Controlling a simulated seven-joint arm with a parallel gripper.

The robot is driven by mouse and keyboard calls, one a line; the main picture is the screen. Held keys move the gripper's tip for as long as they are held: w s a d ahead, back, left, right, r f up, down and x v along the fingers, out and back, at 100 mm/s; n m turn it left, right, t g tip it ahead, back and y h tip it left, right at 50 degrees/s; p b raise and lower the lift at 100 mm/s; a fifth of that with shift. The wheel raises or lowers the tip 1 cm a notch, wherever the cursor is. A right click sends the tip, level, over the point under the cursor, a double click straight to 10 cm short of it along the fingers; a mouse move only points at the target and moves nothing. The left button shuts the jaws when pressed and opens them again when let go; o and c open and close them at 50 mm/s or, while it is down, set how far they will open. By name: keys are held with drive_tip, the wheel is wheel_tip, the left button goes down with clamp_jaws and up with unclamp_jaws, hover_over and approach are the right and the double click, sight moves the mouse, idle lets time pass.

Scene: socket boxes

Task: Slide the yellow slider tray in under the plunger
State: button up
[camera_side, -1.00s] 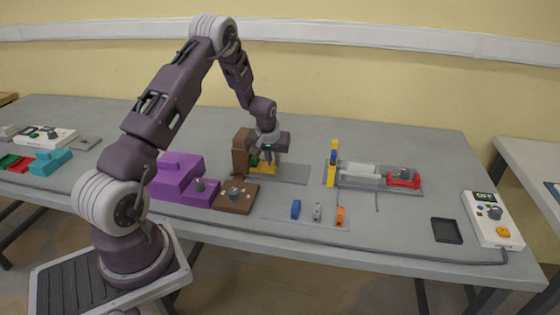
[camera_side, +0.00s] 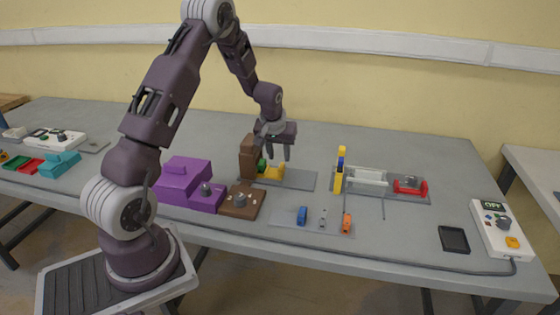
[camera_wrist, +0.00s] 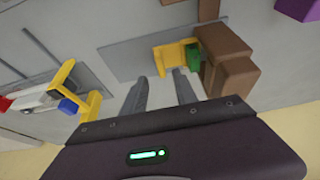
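The yellow slider tray (camera_side: 273,173) lies on a grey plate, against the brown plunger stand (camera_side: 247,157). A green block (camera_side: 262,166) sits at the tray's end beside the stand. The wrist view also shows the tray (camera_wrist: 168,56), the green block (camera_wrist: 193,57) and the brown stand (camera_wrist: 226,52). The green block touches or nearly touches the stand there; how far the tray reaches under the plunger is hidden. My gripper (camera_side: 276,157) is above the tray, apart from it, with its fingers spread and empty. The two bare fingers (camera_wrist: 160,86) show in the wrist view.
A yellow upright (camera_side: 339,172) and a clear-sided fixture with a red part (camera_side: 409,187) stand to the right. A brown box with a knob (camera_side: 242,202) and a purple block (camera_side: 182,175) are in front and left. Small blue, grey and orange pieces (camera_side: 346,223) lie in front.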

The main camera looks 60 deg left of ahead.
sight(281, 166)
drive_tip(key=o, duration=0.5)
drive_tip(key=shift+a+n, duration=0.25)
drive_tip(key=shift+n, duration=0.25)
drive_tip(key=o, duration=0.3)
drive_tip(key=n, duration=0.2)
drive_tip(key=a+n+g, duration=0.1)
drive_tip(key=n, duration=0.2)
drive_tip(key=w+a+n+h, duration=0.1)
drive_tip(key=n, duration=0.1)
drive_tip(key=shift+a+f+n+g, duration=0.1)
drive_tip(key=shift+a+n+g, duration=0.05)
drive_tip(key=shift+n+g, duration=0.2)
drive_tip(key=shift+o, duration=0.2)
drive_tip(key=n, duration=0.3)
drive_tip(key=n+g+h, duration=0.1)
drive_tip(key=n, duration=0.1)
drive_tip(key=w+r+n+h, duration=0.1)
drive_tip(key=n, duration=0.2)
drive_tip(key=shift+w+n+g, duration=0.1)
drive_tip(key=shift+n+g, duration=0.15)
drive_tip(key=shift+n, duration=0.1)
drive_tip(key=shift+d+f+n, duration=0.15)
drive_tip(key=shift+d+n, duration=0.05)
drive_tip(key=shift+n, duration=0.1)
wheel_tip(281, 166, down, 6)
drive_tip(key=shift+f, duration=0.25)
drive_tip(key=shift+c, duration=0.2)
